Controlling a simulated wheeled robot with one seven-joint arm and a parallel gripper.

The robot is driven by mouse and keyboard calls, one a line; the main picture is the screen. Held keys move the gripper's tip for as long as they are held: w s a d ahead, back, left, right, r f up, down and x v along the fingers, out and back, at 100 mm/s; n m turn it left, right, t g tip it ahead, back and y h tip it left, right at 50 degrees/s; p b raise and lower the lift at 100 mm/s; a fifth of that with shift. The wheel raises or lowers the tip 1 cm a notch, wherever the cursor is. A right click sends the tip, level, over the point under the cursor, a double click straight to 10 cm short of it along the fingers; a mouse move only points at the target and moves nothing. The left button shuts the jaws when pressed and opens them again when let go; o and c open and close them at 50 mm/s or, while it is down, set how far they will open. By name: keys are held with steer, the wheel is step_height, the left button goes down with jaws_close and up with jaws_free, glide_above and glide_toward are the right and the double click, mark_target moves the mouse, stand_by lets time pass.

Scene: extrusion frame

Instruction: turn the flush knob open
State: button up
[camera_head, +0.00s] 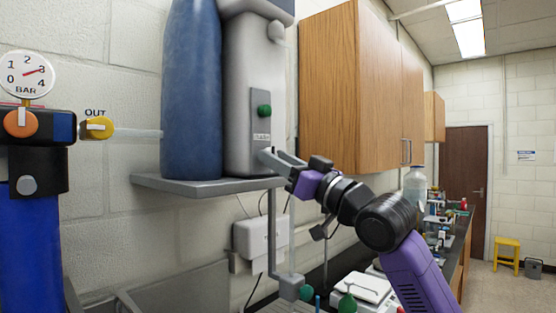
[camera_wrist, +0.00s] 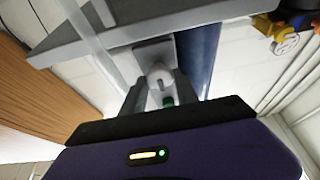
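The flush knob (camera_head: 264,110) is a small green knob on a grey panel of the grey unit (camera_head: 245,60), above a small label too small to read clearly. My gripper (camera_head: 270,156) is just below and to the right of the knob in the head view, its fingers reaching toward the panel. In the wrist view, the fingers of my gripper (camera_wrist: 160,88) stand apart with a gap between them. How far the fingertips are from the panel is hard to tell.
A blue cylinder (camera_head: 190,90) stands left of the unit on a grey shelf (camera_head: 208,185). A wooden cabinet (camera_head: 328,85) hangs close on the right. A gauge (camera_head: 27,73) and yellow OUT knob (camera_head: 97,128) are at left. A tap (camera_head: 291,287) with a green handle is below.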

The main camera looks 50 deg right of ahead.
jaws_close()
steer(key=shift+f, duration=0.1)
steer(key=shift+n+b, duration=0.3)
steer(key=shift+b, duration=0.1)
steer(key=shift+d+r+n+g+y+b, duration=0.1)
steer(key=shift+n+g+y+b, duration=1)
steer(key=shift+n, duration=2.55)
steer(key=shift+d+r+n+g+y+b, duration=0.1)
steer(key=shift+n+g+y+b, duration=0.95)
steer(key=shift+n, duration=2.55)
steer(key=shift+d+r+n+g+y+b, duration=0.1)
steer(key=shift+n+g+y+b, duration=0.95)
steer(key=shift+n, duration=2.6)
